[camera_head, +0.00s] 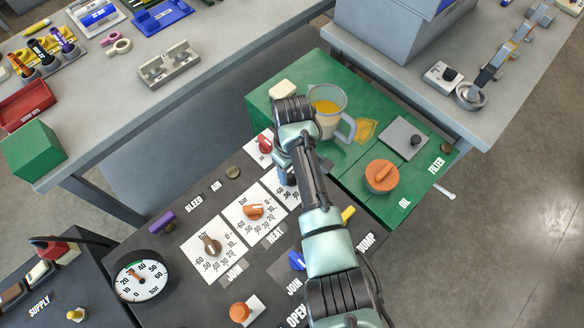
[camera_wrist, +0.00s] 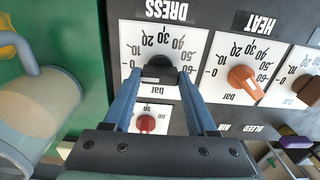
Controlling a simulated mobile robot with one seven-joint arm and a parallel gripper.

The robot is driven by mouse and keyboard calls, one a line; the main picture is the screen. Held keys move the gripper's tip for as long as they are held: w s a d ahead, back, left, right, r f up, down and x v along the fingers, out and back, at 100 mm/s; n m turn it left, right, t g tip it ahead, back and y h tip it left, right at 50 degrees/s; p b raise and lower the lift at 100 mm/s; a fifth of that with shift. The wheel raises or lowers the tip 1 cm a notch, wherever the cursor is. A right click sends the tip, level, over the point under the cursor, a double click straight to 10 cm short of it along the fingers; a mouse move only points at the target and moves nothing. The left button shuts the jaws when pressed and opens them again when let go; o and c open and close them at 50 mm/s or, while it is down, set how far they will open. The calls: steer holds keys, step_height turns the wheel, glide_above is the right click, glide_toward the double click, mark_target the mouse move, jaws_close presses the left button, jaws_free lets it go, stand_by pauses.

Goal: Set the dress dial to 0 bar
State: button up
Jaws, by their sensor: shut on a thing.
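The DRESS dial is a white plate (camera_wrist: 193,47) marked 0 to 60 bar with a dark knob (camera_wrist: 158,62) in its middle. In the wrist view it appears upside down, and my gripper (camera_wrist: 160,74) is shut on the knob, one blue finger on each side. I cannot make out where the knob points. In the head view the dial plate (camera_head: 283,194) is mostly hidden by my arm, and the fingertips are hidden too.
The HEAT dial's orange knob (camera_wrist: 245,80) sits beside the DRESS dial, with the JOIN dial's brown knob (camera_head: 210,245) beyond it. A small red knob (camera_wrist: 146,124) lies close below my fingers in the wrist view. A jug (camera_head: 328,106) stands on the green cabinet behind.

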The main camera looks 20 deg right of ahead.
steer(key=o, duration=1.4)
steer(key=shift+c, duration=0.2)
steer(key=shift+r, duration=0.1)
step_height(320, 180, up, 13)
